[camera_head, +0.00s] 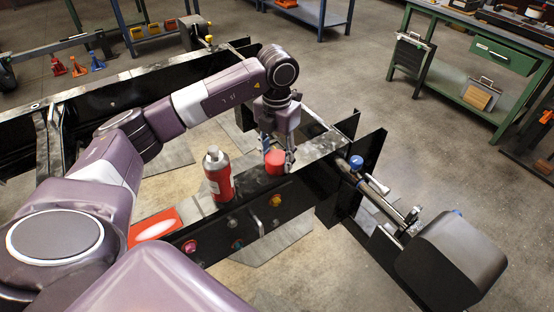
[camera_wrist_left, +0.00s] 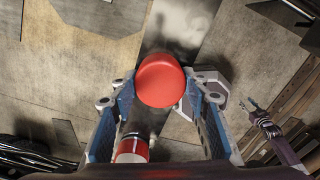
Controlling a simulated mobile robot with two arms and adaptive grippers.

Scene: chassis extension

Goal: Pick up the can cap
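The can cap (camera_head: 275,160) is a red, round cap at the top of the black beam, right of the spray can. My left gripper (camera_head: 277,154) points down over it with a finger on each side. In the left wrist view the cap (camera_wrist_left: 160,81) fills the space between the blue-grey fingertips, which appear to touch it on both sides. Whether it rests on the beam or is just above it is hard to tell. The red spray can (camera_head: 218,178) stands upright on the beam with its silver top bare; its red and white part (camera_wrist_left: 132,150) shows in the wrist view.
A red and white flat item (camera_head: 154,227) lies left of the can. The black chassis frame (camera_head: 335,150) extends around the work area. A green workbench (camera_head: 500,55) stands at the back right. The floor between is mostly clear.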

